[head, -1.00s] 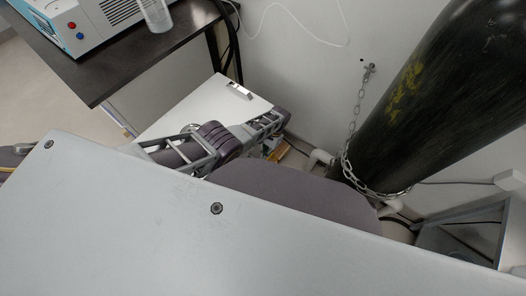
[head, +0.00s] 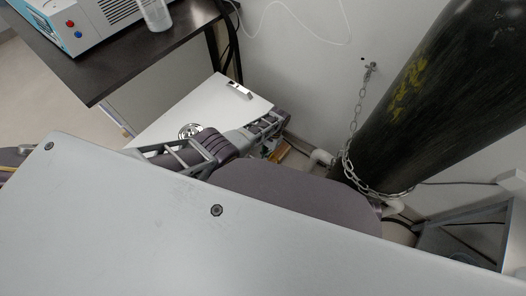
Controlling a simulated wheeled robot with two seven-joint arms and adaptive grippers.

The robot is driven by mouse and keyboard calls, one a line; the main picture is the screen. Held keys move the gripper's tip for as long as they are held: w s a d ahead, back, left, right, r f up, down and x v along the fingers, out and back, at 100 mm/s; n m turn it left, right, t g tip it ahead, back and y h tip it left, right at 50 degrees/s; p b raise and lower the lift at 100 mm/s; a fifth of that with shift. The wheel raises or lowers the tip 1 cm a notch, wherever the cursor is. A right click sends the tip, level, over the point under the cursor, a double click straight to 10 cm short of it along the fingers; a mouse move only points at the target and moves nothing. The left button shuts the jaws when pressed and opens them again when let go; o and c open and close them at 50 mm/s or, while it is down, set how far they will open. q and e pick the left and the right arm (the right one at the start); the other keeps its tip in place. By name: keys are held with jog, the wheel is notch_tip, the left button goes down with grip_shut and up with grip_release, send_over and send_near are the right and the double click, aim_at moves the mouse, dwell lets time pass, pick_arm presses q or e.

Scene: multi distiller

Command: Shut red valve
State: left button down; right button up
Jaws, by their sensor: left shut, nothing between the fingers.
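The red valve does not show in this view. My left gripper (head: 270,146) is low in the gap between the white cabinet and the wall, mostly behind my own arm and body. Its fingers look shut, with nothing seen between them. What it touches, if anything, is hidden. My right gripper is not in view.
A large black gas cylinder (head: 440,100) leans across the right side, held by a chain (head: 352,130) to the wall. White pipes (head: 321,157) run at its foot. A white cabinet (head: 205,105) and a dark table (head: 110,72) with a blue-white device (head: 85,22) are at left.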

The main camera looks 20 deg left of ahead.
pick_arm(q)
jog(key=shift+s+f, duration=0.1)
jog(key=shift+f, duration=0.05)
jog(key=shift+s+a+f, duration=0.1)
jog(key=shift+s+f, duration=0.1)
jog(key=shift+f, duration=0.25)
dwell(0.3)
dwell(0.4)
jog(key=shift+r+p, duration=0.7)
jog(key=shift+r, duration=0.1)
jog(key=shift+r, duration=0.15)
jog(key=v, duration=1.1)
jog(key=shift+r, duration=0.35)
jog(key=c, duration=2.2)
grip_release()
jog(key=shift+w, duration=0.15)
